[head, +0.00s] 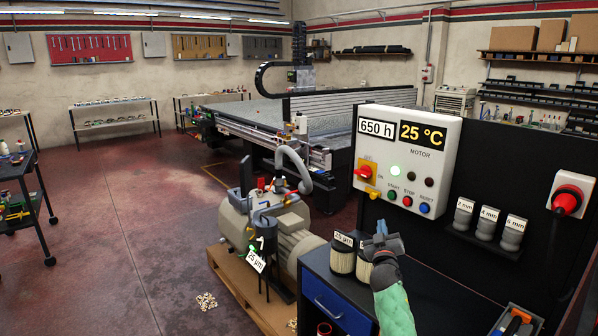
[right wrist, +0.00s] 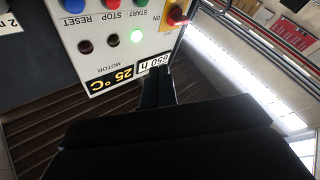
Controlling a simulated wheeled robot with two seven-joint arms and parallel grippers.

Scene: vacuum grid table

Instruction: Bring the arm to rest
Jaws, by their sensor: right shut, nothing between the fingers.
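My right gripper (head: 382,238) is in the head view, raised over the blue-drawer cabinet (head: 325,299) in front of the control panel. It is shut and empty. Its arm has a green sleeve and comes up from the bottom edge. The shut fingers also show in the right wrist view (right wrist: 158,88), pointing toward the panel, which looks upside down there. The white control panel (head: 447,140) reads "650 h" and "25 °C", with a lit green lamp, a red switch and several buttons. My left gripper is not in view.
Two filter cartridges, one (head: 343,254) labelled 25 µm, stand on the cabinet close to the gripper; the gripper partly hides the other. A vacuum pump (head: 235,222) sits on a pallet to the left. Several grey cups (head: 487,222) stand on a shelf at right. Open floor lies left.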

